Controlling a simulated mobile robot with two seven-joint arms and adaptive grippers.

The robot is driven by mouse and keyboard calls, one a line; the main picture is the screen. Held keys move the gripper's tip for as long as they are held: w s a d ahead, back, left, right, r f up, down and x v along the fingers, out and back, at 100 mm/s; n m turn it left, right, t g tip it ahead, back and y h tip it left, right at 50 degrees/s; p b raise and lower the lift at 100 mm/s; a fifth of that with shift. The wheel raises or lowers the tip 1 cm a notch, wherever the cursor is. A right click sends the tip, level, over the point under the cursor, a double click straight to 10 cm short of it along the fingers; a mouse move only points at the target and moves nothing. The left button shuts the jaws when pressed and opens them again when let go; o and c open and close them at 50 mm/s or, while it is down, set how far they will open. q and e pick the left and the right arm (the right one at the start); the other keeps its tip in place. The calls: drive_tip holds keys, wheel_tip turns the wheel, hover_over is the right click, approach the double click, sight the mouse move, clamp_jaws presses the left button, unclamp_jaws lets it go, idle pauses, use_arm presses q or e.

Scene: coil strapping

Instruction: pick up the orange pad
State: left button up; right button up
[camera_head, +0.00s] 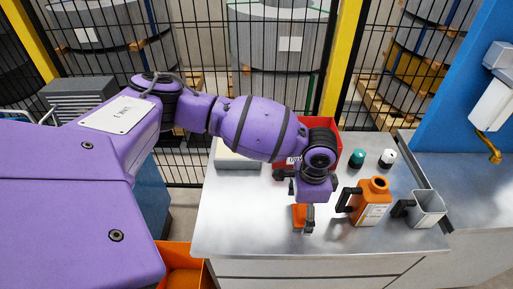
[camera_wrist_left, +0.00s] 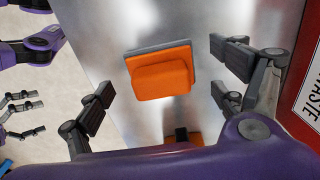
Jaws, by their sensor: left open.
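The orange pad (camera_head: 299,215) lies on the grey metal tabletop, partly hidden by my left gripper in the head view. In the left wrist view the pad (camera_wrist_left: 160,77) is an orange block with a thin grey layer along its far edge. My left gripper (camera_head: 301,202) is over the pad. In the left wrist view its fingers (camera_wrist_left: 162,72) are wide apart, one on each side of the pad, and nothing is held. Purple links and dark fingers at the left edge of that view look like my right gripper (camera_wrist_left: 24,118); their opening is unclear.
A red bin (camera_head: 332,146) stands behind the gripper. An orange jug (camera_head: 372,203) with a black handle and a grey cup (camera_head: 428,209) stand to the right. A green-capped item (camera_head: 357,158) and a white-capped one (camera_head: 387,158) are behind them. The tabletop front left is clear.

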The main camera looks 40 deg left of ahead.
use_arm(q)
drive_tip(key=shift+f, duration=0.85)
drive_tip(key=c, duration=0.3)
drive_tip(key=shift+r, duration=0.1)
drive_tip(key=c, duration=0.9)
drive_tip(key=shift+c, duration=0.2)
use_arm(e)
drive_tip(key=shift+w, duration=0.25)
use_arm(q)
drive_tip(key=shift+w+r, duration=0.1)
drive_tip(key=shift+r, duration=0.05)
